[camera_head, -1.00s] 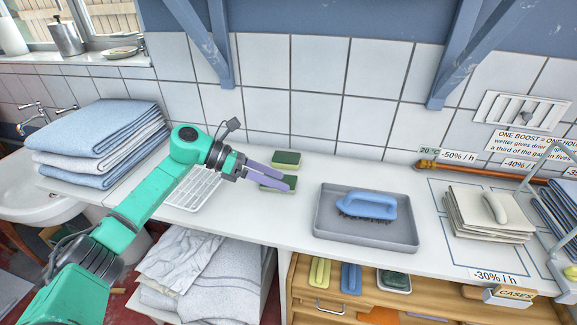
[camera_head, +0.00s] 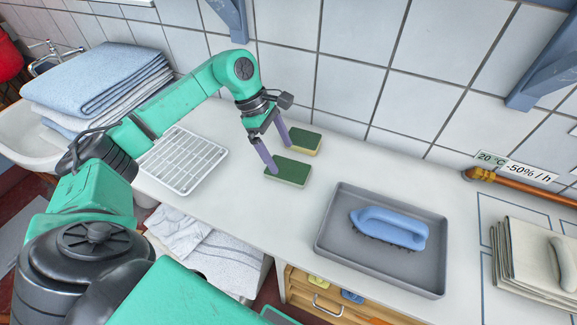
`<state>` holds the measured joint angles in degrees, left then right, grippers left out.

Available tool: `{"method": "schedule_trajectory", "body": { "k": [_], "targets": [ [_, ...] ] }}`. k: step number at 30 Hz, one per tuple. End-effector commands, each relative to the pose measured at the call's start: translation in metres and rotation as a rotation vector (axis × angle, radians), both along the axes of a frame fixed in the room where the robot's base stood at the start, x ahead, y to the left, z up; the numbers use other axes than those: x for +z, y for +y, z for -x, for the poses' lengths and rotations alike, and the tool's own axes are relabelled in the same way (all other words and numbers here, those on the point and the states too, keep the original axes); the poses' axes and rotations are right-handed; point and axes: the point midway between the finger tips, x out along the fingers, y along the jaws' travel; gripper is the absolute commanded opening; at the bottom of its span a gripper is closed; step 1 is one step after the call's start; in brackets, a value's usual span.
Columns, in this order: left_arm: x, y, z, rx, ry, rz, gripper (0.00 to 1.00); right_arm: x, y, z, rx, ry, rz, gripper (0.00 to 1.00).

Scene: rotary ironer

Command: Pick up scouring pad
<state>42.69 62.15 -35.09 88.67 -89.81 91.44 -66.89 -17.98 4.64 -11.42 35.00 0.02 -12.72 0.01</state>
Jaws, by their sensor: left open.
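Two green-topped scouring pads lie on the white counter. The nearer scouring pad (camera_head: 289,173) lies flat, and the farther one (camera_head: 305,142), with a yellow side showing, lies just behind it. My left gripper (camera_head: 280,158) is open and points down at the pads. One purple finger is at the left end of the nearer pad. The other finger is by the gap between the two pads. I cannot tell whether either finger touches a pad. My right gripper is not in view.
A white wire rack (camera_head: 182,160) lies left of the pads. A grey tray (camera_head: 333,245) with a blue brush (camera_head: 391,226) stands to the right. Folded towels (camera_head: 95,82) are stacked at the left. A tiled wall rises behind. Clear counter lies between pads and tray.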

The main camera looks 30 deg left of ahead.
Motion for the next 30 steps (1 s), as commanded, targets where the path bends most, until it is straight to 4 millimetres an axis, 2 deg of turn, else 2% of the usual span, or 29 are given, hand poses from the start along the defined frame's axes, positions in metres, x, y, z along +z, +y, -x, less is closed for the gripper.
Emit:
{"method": "schedule_trajectory", "body": {
  "k": [6, 10, 30],
  "targets": [
    [-0.028, -0.017, -0.001, 0.0, 0.006, 0.003, 1.0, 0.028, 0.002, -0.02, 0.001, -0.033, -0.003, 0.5],
    [-0.048, -0.022, -0.003, 0.001, 0.001, 0.002, 1.0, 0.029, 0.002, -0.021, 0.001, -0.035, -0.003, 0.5],
    [-0.054, -0.022, -0.003, 0.001, -0.001, 0.001, 1.0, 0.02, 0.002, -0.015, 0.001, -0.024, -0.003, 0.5]
  ]
}}
